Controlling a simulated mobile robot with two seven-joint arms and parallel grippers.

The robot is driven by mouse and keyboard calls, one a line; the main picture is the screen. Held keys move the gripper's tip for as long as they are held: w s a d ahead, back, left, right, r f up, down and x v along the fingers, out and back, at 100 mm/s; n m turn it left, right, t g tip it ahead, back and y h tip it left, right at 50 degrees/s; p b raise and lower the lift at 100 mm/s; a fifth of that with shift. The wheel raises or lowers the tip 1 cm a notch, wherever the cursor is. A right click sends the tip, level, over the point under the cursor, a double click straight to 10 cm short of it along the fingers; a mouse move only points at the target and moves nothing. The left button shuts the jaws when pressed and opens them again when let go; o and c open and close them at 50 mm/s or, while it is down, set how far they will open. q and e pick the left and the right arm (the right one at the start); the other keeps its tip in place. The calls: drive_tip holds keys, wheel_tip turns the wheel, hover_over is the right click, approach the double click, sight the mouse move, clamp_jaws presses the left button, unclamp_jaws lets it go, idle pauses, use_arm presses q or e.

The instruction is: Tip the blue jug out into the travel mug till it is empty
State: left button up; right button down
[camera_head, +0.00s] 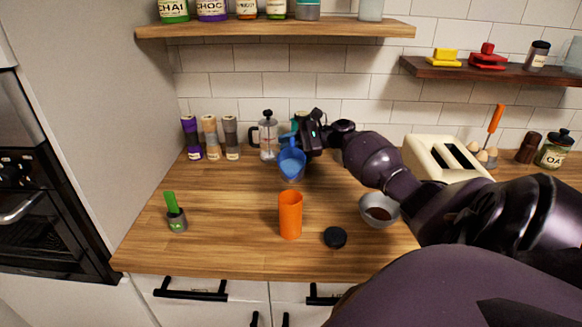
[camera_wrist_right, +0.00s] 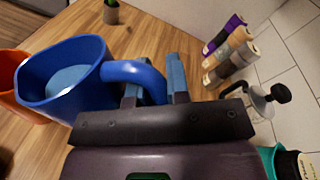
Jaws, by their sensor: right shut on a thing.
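The blue jug (camera_head: 291,164) is behind the orange travel mug (camera_head: 290,215) in the head view, its mouth showing. In the right wrist view the jug (camera_wrist_right: 62,112) shows a paler blue surface inside; I cannot tell whether that is liquid or the bottom. My right gripper (camera_head: 301,143) is shut on the jug's handle; its fingers (camera_wrist_right: 153,88) sit either side of the handle. The travel mug stands upright on the counter, lidless, and shows partly at the left edge of the wrist view (camera_wrist_right: 10,88). My left gripper is not in view.
A black lid (camera_head: 335,237) and a grey bowl with dark contents (camera_head: 379,209) lie right of the mug. A green-handled tool in a holder (camera_head: 176,218) stands left. A French press (camera_head: 268,138), several grinders (camera_head: 210,138) and a cream toaster (camera_head: 440,158) line the back.

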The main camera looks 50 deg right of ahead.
sight(286, 155)
drive_tip(key=shift+s+a+r+n, duration=0.25)
drive_tip(key=shift+a+r+n, duration=0.1)
drive_tip(key=shift+r+n, duration=0.1)
drive_tip(key=shift+s+a+r+n+p, duration=0.25)
drive_tip(key=shift+r+p, duration=0.05)
drive_tip(key=shift+r, duration=0.1)
drive_tip(key=shift+s+a+r+n+h, duration=0.25)
drive_tip(key=shift+a+r+n+h, duration=0.1)
drive_tip(key=shift+r+n, duration=0.2)
drive_tip(key=shift+s+r, duration=0.1)
drive_tip(key=shift+r, duration=0.1)
drive_tip(key=shift+a+r+n, duration=0.1)
drive_tip(key=shift+n, duration=0.15)
